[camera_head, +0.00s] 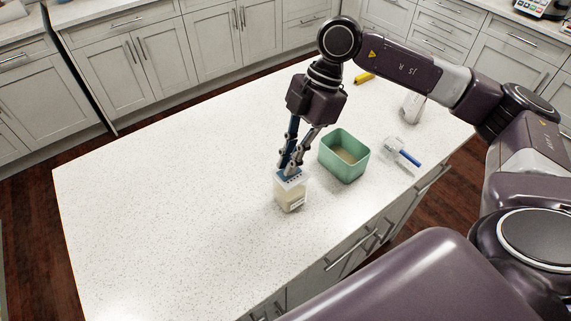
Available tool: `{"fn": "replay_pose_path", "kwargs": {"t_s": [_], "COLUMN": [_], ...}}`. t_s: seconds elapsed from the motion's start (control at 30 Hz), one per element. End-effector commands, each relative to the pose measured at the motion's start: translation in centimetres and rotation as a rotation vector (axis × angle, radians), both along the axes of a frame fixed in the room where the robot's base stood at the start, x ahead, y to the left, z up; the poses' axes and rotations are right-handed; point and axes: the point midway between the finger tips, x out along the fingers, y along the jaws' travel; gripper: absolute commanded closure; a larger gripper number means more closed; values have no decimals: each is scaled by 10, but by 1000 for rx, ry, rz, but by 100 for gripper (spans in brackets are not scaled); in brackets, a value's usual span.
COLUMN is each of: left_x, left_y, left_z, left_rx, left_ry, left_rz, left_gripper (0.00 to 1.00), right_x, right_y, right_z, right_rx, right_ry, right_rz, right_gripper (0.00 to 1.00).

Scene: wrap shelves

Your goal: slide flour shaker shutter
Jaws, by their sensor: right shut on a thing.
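The flour shaker (291,194) stands on the white countertop, a clear squarish container with pale contents, a small label and a white top. A blue shutter piece (289,173) shows at its top. My right gripper (289,170) points down onto the top of the shaker, its fingers shut on the blue shutter. The fingers partly hide the shutter, so how far it is open cannot be told. My left gripper is not in view.
A green open bin (359,165) with tan contents stands right of the shaker. A clear scoop with a blue handle (408,157), a white container (412,107) and a yellow object (364,77) lie farther right and back. The counter's left side is clear.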

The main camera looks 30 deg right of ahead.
Motion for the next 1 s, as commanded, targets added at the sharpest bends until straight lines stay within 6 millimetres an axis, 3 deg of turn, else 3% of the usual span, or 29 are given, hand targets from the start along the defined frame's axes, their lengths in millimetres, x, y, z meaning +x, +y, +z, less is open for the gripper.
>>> {"fn": "replay_pose_path", "kwargs": {"t_s": [1.0], "left_x": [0], "left_y": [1], "left_z": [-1], "left_rx": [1], "left_ry": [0], "left_rz": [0], "left_gripper": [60], "right_x": [-20], "right_y": [-3], "right_z": [0], "right_rx": [0], "right_ry": [-1], "right_rz": [1], "right_gripper": [97]}}
